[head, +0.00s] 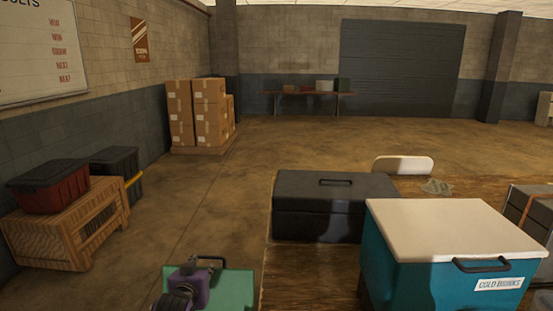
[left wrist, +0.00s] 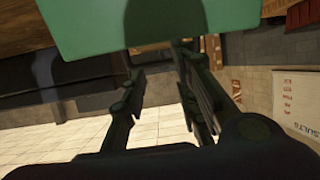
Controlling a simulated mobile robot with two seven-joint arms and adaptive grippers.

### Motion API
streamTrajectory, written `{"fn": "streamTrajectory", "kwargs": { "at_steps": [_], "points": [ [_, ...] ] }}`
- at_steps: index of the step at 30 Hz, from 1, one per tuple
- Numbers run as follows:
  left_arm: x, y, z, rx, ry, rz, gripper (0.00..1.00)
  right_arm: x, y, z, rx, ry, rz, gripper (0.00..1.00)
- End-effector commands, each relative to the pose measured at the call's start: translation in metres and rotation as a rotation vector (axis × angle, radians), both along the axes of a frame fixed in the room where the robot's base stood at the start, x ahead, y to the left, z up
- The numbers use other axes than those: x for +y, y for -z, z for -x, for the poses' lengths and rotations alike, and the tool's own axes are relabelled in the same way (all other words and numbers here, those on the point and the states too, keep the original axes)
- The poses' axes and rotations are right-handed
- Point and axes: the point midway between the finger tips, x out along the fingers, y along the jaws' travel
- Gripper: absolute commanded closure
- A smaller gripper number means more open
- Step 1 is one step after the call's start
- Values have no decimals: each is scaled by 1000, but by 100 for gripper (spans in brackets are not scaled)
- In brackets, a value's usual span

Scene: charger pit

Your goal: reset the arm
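My left arm ends in a purple and dark left gripper (head: 195,284) at the bottom edge of the head view, left of the table. In the left wrist view the two dark fingers of the left gripper (left wrist: 158,72) stand apart, with pale background showing between them. My right gripper is not in view.
A wooden table (head: 290,278) bears a black case (head: 320,218) and a teal cooler (head: 400,265) with a white lid. A wooden crate (head: 75,228) with a red-black bin (head: 50,190) stands at the left. Stacked cartons (head: 200,115) stand farther back. Open floor lies between.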

Motion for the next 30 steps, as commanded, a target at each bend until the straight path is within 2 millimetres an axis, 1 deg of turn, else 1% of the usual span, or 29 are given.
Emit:
{"fn": "streamTrajectory", "kwargs": {
  "at_steps": [1,2,3,5,6,8,9,11,12,14,15,17,18,21,24,25,27,30],
  "points": [
    [-2,18,30,-1,27,-30,72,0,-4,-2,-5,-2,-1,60],
    [-5,28,46,-3,45,-46,72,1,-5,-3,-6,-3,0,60],
    [-8,41,69,-3,65,-66,72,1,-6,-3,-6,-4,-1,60],
    [-13,59,104,-2,93,-88,72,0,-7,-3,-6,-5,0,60],
    [-16,70,128,2,110,-99,72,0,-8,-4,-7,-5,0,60],
    [-20,86,165,14,128,-110,72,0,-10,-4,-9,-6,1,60],
    [-23,96,190,24,138,-113,72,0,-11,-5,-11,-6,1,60],
    [-27,110,230,48,147,-110,72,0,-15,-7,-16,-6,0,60],
    [-29,119,256,67,150,-104,72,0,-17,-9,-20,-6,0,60],
    [-31,133,298,106,146,-87,72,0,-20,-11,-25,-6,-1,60],
    [-33,143,326,139,142,-73,72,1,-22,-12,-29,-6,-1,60],
    [-33,158,367,197,132,-57,72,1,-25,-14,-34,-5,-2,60],
    [-33,166,393,234,125,-47,72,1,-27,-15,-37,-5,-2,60],
    [-31,187,446,317,106,-33,72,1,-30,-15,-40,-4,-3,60],
    [-26,200,482,375,89,-27,72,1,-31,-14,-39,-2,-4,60],
    [-25,202,489,386,85,-27,72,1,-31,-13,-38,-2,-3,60],
    [-23,206,501,405,79,-26,72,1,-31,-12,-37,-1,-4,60],
    [-21,208,507,416,76,-25,72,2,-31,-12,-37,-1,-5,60]
  ]
}}
